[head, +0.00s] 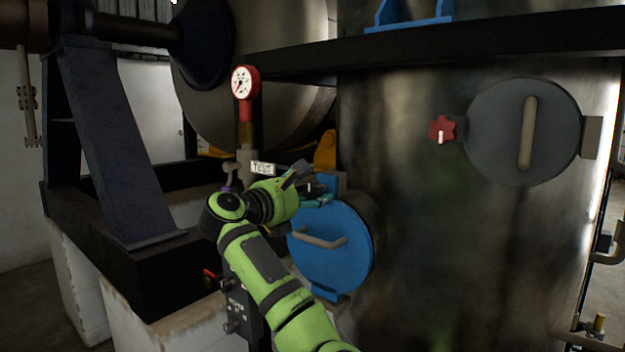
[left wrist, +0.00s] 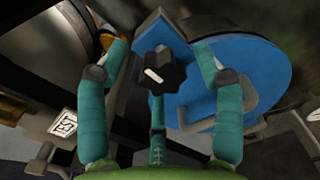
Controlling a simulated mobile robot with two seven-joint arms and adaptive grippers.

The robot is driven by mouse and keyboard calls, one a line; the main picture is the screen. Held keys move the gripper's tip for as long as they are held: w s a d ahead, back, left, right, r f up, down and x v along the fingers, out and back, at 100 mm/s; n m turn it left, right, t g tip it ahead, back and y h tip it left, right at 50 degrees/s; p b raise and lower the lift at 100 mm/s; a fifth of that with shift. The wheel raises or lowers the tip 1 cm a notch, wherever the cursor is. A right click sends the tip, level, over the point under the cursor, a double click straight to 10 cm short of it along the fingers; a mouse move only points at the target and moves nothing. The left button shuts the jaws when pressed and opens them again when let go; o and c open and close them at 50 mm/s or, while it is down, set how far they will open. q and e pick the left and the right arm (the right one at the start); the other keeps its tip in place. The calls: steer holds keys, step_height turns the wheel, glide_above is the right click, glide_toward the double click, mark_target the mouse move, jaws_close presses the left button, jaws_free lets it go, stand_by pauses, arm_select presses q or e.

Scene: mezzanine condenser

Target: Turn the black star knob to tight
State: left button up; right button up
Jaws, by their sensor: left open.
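The black star knob (left wrist: 164,70) sits on a blue bracket at the edge of the blue round door (head: 325,250). In the left wrist view the knob carries a white mark, slanted from upper left to lower right. My left gripper (left wrist: 160,52) is open, with one teal finger on each side of the knob and a gap to both. In the head view my left gripper (head: 312,187) is at the top of the blue door and hides most of the knob. My right gripper is not in view.
The blue door has a bent grey handle (head: 320,241) below the gripper. A red-rimmed gauge (head: 244,82) and a TEST tag (head: 263,168) are at left. A red star knob (head: 441,130) sits beside a grey round door (head: 505,135) at right. A dark beam (head: 450,42) crosses above.

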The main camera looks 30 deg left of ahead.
arm_select(q)
steer(key=shift+w, duration=0.65)
steer(key=c, duration=1.1)
steer(key=shift+c, duration=0.2)
